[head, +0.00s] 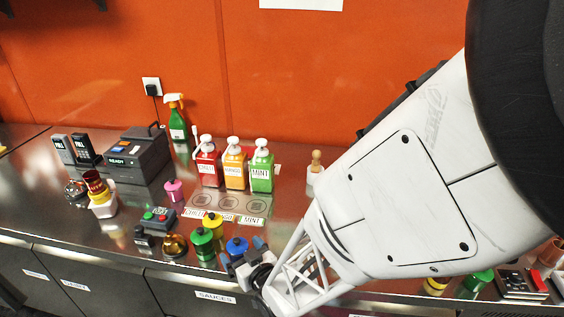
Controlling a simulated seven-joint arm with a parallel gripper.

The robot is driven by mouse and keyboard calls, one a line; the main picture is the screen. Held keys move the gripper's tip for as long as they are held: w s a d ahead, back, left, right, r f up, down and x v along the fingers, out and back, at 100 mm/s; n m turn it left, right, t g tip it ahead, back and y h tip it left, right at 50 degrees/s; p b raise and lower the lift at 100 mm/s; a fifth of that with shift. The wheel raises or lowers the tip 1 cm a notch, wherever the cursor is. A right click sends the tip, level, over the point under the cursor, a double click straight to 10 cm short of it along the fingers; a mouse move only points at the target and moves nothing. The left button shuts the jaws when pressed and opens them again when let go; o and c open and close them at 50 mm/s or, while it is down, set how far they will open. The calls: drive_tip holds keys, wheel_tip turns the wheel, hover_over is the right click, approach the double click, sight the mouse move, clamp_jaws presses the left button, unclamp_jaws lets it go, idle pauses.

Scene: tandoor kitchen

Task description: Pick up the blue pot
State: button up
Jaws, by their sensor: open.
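The blue pot (237,246) stands near the front edge of the steel counter, beside the green pot (202,240) and in front of the yellow pot (212,222). It has a blue lid with a knob. My gripper (243,254) is open, right at the blue pot, with one grey fingertip to its right and another at its lower left. The pot's lower part is partly hidden by the gripper. I cannot tell whether the fingers touch it.
Red, orange and green pump bottles (235,168) stand behind, with a marked mat (265,206) before them. A brass bowl (174,245) and small dark devices are to the left. A register (136,158) stands farther back. My arm hides much of the counter's right side.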

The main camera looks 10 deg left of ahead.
sight(236, 240)
drive_tip(key=shift+x, duration=1.2)
drive_tip(key=c, duration=1.1)
drive_tip(key=shift+r, duration=0.45)
drive_tip(key=shift+c, duration=0.2)
drive_tip(key=shift+r, duration=1.45)
drive_tip(key=s+a+f+v, duration=0.1)
drive_tip(key=v, duration=1.4)
drive_tip(key=shift+s+d, duration=0.2)
drive_tip(key=shift+s, duration=0.15)
drive_tip(key=shift+s+d+f, duration=0.1)
